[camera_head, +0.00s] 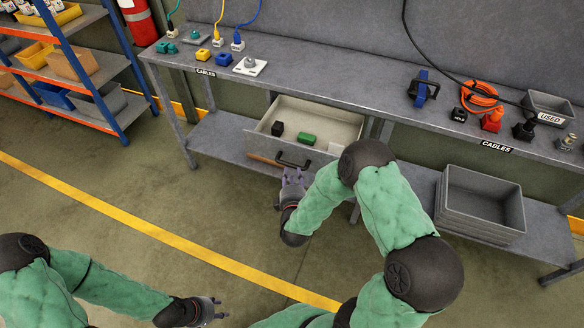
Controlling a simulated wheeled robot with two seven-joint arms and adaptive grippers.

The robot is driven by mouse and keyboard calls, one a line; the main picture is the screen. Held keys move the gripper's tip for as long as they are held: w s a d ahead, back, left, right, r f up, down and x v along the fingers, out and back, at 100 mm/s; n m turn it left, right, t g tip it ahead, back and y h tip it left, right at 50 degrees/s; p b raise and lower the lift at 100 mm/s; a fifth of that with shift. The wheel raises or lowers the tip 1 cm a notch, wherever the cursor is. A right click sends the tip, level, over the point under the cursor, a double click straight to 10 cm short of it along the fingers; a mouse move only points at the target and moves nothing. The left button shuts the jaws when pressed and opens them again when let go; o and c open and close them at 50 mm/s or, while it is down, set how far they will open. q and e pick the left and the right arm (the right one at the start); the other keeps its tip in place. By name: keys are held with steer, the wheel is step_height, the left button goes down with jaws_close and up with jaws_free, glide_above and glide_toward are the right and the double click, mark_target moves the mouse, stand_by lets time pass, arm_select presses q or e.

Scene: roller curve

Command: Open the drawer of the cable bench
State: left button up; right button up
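The cable bench (340,89) is a long grey table against the wall. Its drawer (267,142) stands pulled out below the top. A black block (277,128), a green block (306,138) and a pale piece (335,149) lie in it. The dark handle (292,164) is on the drawer front. My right gripper (293,178) is just in front of the handle, at or close to it; I cannot tell whether its fingers touch or grip it. My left gripper (214,308) is low at the bottom, away from the bench, with fingers apart and empty.
Plugs, sockets and an orange cable coil (479,96) lie on the bench top. A used bin (548,106) stands at its right end. Grey stacked crates (480,204) sit on the lower shelf. A blue and orange rack (75,60) stands left. The floor in front is clear.

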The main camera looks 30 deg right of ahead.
steer(key=v, duration=0.6)
stand_by(0.4)
steer(key=s+a+f+m+g+y, duration=0.3)
steer(key=a+f+m+g+y, duration=0.4)
steer(key=f, duration=0.6)
steer(key=s+a+f+m+g+y, duration=0.2)
steer(key=s+a+f+m+g, duration=0.1)
steer(key=s+a, duration=0.2)
steer(key=s+a+f+m+g+y, duration=0.2)
steer(key=s+a+f+m+g, duration=0.1)
steer(key=s, duration=0.6)
steer(key=shift+s+a+f+m+g, duration=0.35)
steer(key=shift+a+m, duration=0.25)
steer(key=shift+a, duration=0.25)
